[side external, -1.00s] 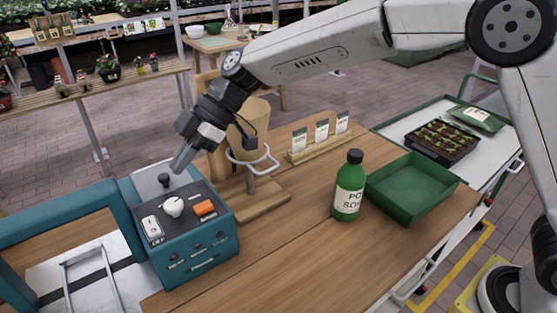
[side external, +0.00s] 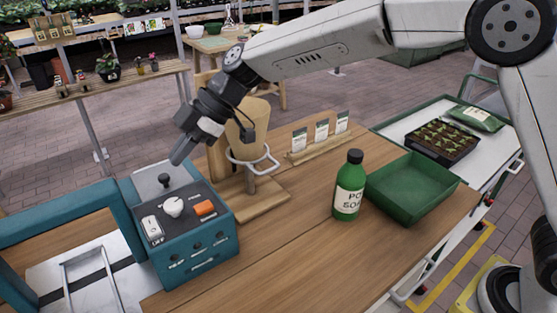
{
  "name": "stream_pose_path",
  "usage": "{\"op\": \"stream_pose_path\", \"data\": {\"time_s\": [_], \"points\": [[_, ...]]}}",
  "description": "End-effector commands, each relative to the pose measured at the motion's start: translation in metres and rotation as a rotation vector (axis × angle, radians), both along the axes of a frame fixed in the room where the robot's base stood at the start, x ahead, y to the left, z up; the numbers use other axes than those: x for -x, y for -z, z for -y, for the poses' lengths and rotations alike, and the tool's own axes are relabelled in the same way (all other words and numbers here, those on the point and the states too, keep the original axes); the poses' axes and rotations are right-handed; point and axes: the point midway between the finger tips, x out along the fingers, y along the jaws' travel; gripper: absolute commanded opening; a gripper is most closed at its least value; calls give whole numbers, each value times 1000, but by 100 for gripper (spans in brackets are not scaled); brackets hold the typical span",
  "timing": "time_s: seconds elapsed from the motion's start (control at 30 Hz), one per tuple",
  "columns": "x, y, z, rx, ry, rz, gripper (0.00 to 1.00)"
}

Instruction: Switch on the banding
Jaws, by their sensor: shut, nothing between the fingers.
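The teal banding machine (side external: 192,266) stands at the left end of the wooden bench. Its dark top panel carries a white rocker switch (side external: 152,227), a white round knob (side external: 173,207), an orange button (side external: 205,208) and a small black lever or knob (side external: 165,181) at the back. The small labels are too blurred to read with certainty. My gripper (side external: 178,158) is shut and empty. It points down and to the left, just above the back of the panel near the black knob, and appears apart from it.
A stand with a ring (side external: 258,163) holds a tan cone close to my gripper's right. A green bottle (side external: 348,187), a green tray (side external: 411,188) and a wooden card holder (side external: 318,150) stand farther right. The bench (side external: 275,258) is clear in front.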

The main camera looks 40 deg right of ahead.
Motion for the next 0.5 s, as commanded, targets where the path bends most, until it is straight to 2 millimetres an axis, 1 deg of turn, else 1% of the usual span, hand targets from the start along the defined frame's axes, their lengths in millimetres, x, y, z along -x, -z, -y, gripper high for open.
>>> {"op": "stream_pose_path", "data": {"time_s": [0.27,0.5], "points": [[-1,9,-9,0,-2,-2,0],[-3,29,-29,1,-3,-3,0]]}}
